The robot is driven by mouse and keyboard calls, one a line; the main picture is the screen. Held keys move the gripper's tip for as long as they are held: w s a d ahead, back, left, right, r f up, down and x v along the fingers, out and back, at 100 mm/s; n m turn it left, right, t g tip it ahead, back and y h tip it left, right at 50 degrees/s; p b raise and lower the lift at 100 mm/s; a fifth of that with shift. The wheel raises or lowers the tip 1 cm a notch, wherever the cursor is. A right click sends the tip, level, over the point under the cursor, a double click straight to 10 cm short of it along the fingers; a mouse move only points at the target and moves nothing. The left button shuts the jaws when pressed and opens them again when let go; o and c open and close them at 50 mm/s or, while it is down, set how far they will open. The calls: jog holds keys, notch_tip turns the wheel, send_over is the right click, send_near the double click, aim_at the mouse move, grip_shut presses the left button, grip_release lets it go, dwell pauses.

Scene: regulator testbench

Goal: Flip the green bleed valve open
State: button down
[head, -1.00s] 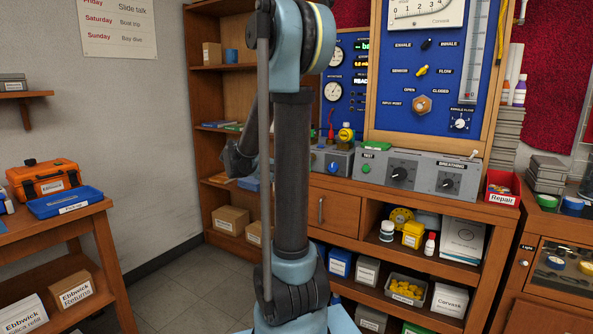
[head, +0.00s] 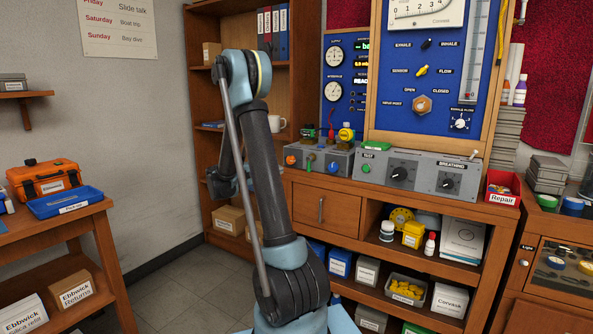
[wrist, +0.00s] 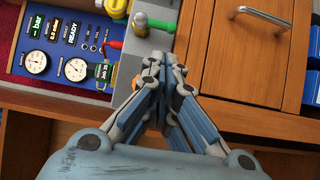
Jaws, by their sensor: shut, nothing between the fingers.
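The green bleed valve (head: 311,162) is a small green lever on the front of a grey box, between an orange knob (head: 291,160) and a blue knob (head: 333,167). My gripper (wrist: 157,65) is shut and empty, pointing toward the box front. Its fingers hide part of the box and most of the orange knob. I cannot tell whether they touch the lever.
A red lever (head: 331,128) and a yellow-capped fitting (head: 346,133) stand on top of the box. The gauge panel (head: 335,85) rises behind. A grey test unit (head: 425,173) stands to the right. A wooden drawer (head: 322,212) lies below the counter.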

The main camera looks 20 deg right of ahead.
aim_at(309, 165)
jog(key=d, duration=1)
jog(key=shift+w, duration=0.4)
jog(key=shift+a+f, duration=0.1)
jog(key=shift+n, duration=0.3)
